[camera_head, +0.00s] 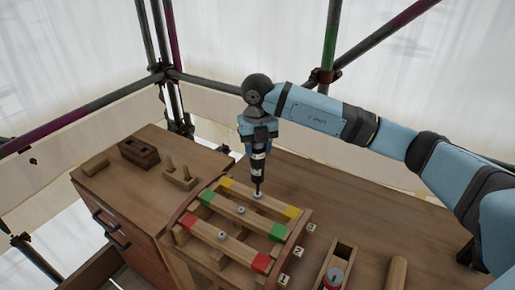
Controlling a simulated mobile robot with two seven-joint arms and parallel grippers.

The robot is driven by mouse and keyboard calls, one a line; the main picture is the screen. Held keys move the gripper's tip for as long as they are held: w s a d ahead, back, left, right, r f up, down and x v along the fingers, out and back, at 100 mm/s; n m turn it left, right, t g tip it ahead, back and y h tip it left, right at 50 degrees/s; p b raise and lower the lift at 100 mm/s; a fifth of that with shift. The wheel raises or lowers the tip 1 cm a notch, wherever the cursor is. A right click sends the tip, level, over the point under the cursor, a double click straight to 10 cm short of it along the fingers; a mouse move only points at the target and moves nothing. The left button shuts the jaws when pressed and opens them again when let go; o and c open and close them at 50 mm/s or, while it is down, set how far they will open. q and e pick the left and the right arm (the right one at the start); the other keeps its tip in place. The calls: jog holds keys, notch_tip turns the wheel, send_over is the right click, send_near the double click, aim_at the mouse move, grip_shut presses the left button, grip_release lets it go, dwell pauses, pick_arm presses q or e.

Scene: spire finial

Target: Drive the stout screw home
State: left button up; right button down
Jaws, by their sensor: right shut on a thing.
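My right gripper (259,136) is shut on a dark driver tool (258,163) with pale bands. The driver points straight down, its tip at the screw (257,194) in the yellow-ended bar (275,204); I cannot tell if they touch. A second screw (241,210) sits in the green-ended bar (255,219). The bars lie across a wooden frame (178,217). I cannot tell which screw is the stout one. My left gripper is out of view.
Numbered white cubes (298,252) line the frame's right side. A wooden tray (345,252) holds a red-and-white item (333,276), beside a wooden cylinder (396,273). A dark block (138,152), a small block (95,165) and a pegged stand (180,176) stand at left. Scaffold poles (330,50) rise behind.

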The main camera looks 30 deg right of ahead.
jog(key=shift+r+p, duration=1.35)
jog(key=shift+r, duration=1.65)
jog(key=shift+f, duration=0.1)
